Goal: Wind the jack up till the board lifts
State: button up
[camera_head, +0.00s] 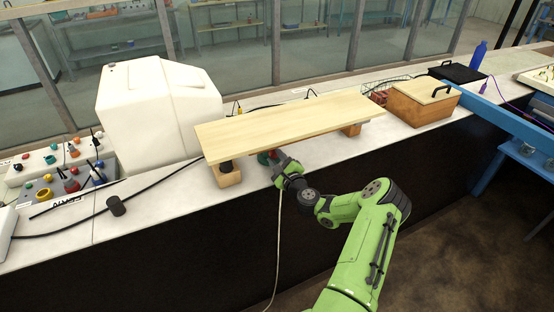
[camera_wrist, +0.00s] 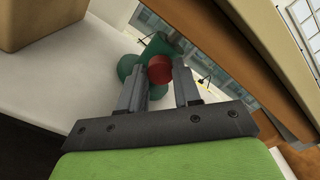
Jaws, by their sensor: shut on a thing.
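The pale wooden board (camera_head: 285,122) lies lengthwise over the bench, above a wooden block (camera_head: 229,178) with a dark piece on it at the left and another wooden block (camera_head: 351,130) at the right. The jack (camera_head: 263,158) is mostly hidden under the board. In the wrist view the jack (camera_wrist: 128,66) is green with a round red knob (camera_wrist: 160,69). My gripper (camera_head: 276,158) reaches under the board's front edge. In the wrist view my gripper (camera_wrist: 161,78) has one finger on each side of the red knob and is shut on it. Any gap under the board is unclear.
A white tank (camera_head: 155,110) stands behind the board's left end. A wooden box with a handled lid (camera_head: 422,103) is at the right. A black cylinder (camera_head: 116,206) and cables lie on the left bench top. A pale cord (camera_head: 278,235) hangs over the front edge.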

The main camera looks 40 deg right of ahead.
jog(key=o, duration=1.1)
jog(key=shift+c, duration=0.2)
jog(key=b+v, duration=0.2)
jog(key=v, duration=1.3)
jog(key=shift+s, duration=0.4)
jog(key=shift+a, duration=0.15)
